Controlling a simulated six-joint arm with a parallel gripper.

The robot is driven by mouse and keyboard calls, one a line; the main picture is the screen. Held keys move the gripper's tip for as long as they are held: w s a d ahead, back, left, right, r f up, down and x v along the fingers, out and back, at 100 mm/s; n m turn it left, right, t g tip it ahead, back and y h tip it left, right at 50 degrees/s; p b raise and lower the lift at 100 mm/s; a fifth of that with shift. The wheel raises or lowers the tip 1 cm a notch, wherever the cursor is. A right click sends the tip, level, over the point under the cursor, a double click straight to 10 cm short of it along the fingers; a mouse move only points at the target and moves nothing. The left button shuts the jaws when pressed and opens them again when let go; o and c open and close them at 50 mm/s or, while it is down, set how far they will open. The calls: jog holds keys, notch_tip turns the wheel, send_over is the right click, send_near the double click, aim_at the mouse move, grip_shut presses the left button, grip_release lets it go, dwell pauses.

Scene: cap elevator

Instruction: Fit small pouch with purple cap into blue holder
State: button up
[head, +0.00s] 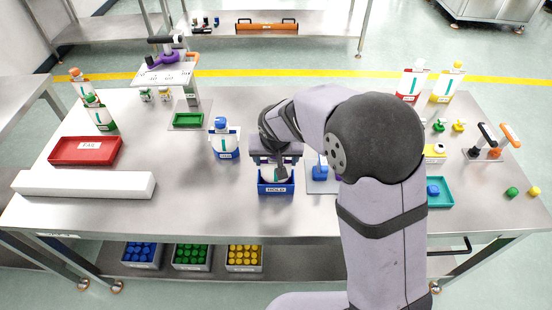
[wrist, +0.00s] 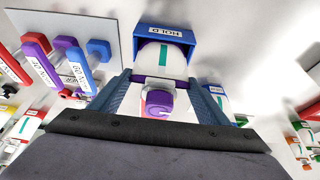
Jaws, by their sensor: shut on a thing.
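The small pouch with the purple cap (wrist: 160,103) is white with a green stripe on its body. My gripper (wrist: 160,88) is shut on it, one finger on each side, in the wrist view. The pouch's lower end is in the opening of the blue holder (wrist: 167,31), labelled HOLD; how deep it sits is hidden. In the head view the blue holder (head: 276,188) stands near the table's front middle. My gripper (head: 276,160) is right above it, with white pouch showing between the fingers and the holder. The arm hides part of this area.
A plate with colored tools (wrist: 65,60) is on the other side. A red FAIL tray (head: 86,151), white block (head: 84,184) and green tray (head: 188,120) lie farther left. Bare table lies between.

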jog(key=o, duration=1.5)
jog(key=shift+o, duration=0.2)
jog(key=shift+r, duration=0.15)
jog(key=p+v, duration=0.3)
jog(key=v, duration=0.3)
jog(key=shift+s+r+p, duration=0.2)
jog(key=shift+r+p, duration=0.15)
